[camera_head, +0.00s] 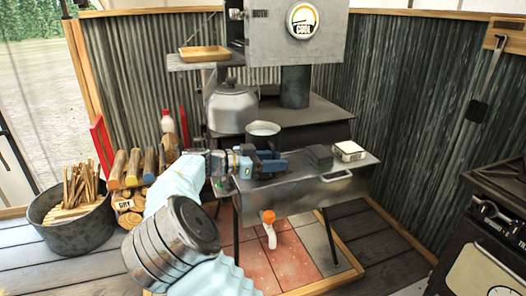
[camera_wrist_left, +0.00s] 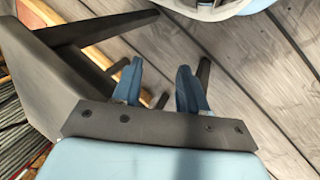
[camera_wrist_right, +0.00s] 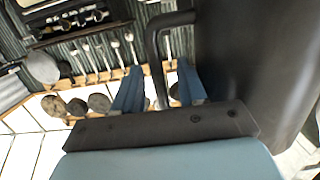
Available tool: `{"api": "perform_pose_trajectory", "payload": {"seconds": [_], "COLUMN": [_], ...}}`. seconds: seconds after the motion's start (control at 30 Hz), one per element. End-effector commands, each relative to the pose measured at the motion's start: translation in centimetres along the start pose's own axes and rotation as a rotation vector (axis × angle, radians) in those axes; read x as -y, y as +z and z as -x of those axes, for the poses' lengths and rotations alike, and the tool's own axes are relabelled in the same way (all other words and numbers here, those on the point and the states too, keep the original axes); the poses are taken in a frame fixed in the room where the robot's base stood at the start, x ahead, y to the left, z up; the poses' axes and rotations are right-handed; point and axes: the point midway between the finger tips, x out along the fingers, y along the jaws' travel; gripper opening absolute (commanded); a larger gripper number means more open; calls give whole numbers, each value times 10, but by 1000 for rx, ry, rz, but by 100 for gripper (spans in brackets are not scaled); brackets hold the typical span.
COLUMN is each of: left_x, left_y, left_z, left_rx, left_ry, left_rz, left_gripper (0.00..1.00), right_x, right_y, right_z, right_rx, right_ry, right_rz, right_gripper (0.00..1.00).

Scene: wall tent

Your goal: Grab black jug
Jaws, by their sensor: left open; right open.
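The black jug (camera_head: 263,142) stands on the dark stove in the head view, with a pale inside at its open top. In the right wrist view its dark body (camera_wrist_right: 250,60) fills the upper right, and its black handle (camera_wrist_right: 155,50) shows between the two blue fingers. My right gripper (camera_head: 270,160) is open just in front of the jug; its fingers (camera_wrist_right: 160,90) lie on either side of the handle in that view. I cannot tell whether they touch it. My left gripper (camera_wrist_left: 160,90) is open and empty over the plank floor; it does not show in the head view.
A grey kettle (camera_head: 232,108) stands left of the jug. A stovepipe (camera_head: 295,87) rises behind. A tub of kindling (camera_head: 72,222) stands left.

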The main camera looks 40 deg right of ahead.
Motion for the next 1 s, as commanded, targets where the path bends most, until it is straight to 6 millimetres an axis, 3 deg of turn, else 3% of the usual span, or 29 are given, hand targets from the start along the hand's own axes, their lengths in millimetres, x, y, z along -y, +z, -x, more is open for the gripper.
{"api": "perform_pose_trajectory", "payload": {"seconds": [0.03,0.3,1.0], "left_x": [0,0,0], "left_y": [0,0,0], "left_z": [0,0,0], "left_rx": [0,0,0], "left_ry": [0,0,0], "left_rz": [0,0,0], "left_gripper": [43,43,43], "right_x": [0,0,0], "right_y": [0,0,0], "right_z": [0,0,1], "right_rx": [0,0,1], "right_ry": [0,0,-1], "right_rz": [0,0,0], "right_gripper": [41,0,0]}}
